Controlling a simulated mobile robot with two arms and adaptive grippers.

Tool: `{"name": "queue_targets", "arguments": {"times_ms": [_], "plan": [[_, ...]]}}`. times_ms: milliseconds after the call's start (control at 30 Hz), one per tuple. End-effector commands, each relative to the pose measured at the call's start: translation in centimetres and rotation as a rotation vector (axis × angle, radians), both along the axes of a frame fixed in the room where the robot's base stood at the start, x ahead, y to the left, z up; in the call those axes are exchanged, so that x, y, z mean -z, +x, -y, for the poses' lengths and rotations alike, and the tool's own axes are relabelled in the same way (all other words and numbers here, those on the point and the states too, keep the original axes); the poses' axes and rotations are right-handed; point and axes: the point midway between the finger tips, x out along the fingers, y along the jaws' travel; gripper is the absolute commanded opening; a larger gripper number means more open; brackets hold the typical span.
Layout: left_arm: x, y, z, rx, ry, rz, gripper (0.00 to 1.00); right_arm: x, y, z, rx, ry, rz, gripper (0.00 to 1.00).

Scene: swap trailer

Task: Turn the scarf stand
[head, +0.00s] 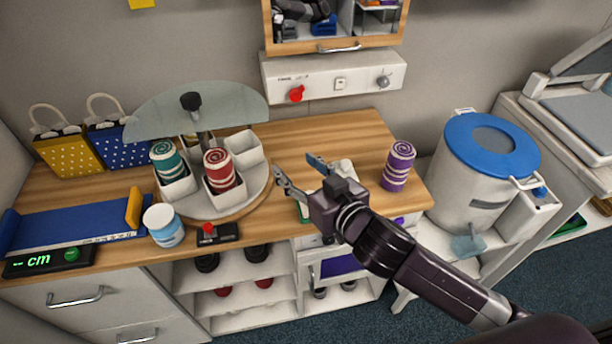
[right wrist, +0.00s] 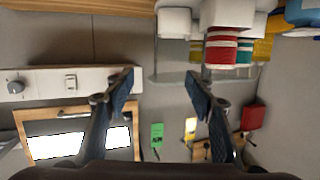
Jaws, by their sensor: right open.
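A purple rolled scarf (head: 398,166) stands apart at the counter's right. My right gripper (head: 301,168) is open and empty, just right of the stand and apart from it. My left gripper is not in view.
A small box with a red button (head: 217,234) and a white-and-blue tub (head: 163,226) sit at the stand's front. A blue measuring board (head: 75,220) and two gift bags (head: 70,151) are left. A wall switch panel (head: 335,84) hangs behind; bare counter lies behind my gripper.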

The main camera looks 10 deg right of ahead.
Motion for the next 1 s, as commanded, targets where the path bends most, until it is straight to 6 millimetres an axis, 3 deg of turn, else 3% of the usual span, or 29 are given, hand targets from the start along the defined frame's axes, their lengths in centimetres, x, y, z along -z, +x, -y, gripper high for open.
{"name": "queue_targets", "arguments": {"times_ms": [200,533,667,767,900,1000], "plan": [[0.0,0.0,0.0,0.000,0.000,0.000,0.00,1.5,-0.8,0.8,0.034,-0.018,-0.051,0.50],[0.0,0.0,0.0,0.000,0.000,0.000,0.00,1.7,-0.9,1.0,0.039,-0.024,-0.057,0.49],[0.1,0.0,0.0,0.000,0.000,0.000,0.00,2.3,-1.0,0.4,0.019,0.003,-0.072,0.34],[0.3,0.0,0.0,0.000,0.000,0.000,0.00,4.0,-1.4,-1.2,-0.040,0.090,-0.124,0.23],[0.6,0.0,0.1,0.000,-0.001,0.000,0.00,7.1,-2.7,-4.5,-0.147,0.347,-0.252,0.08],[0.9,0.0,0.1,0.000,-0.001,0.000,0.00,8.5,-3.4,-5.8,-0.188,0.582,-0.351,0.00]]}}
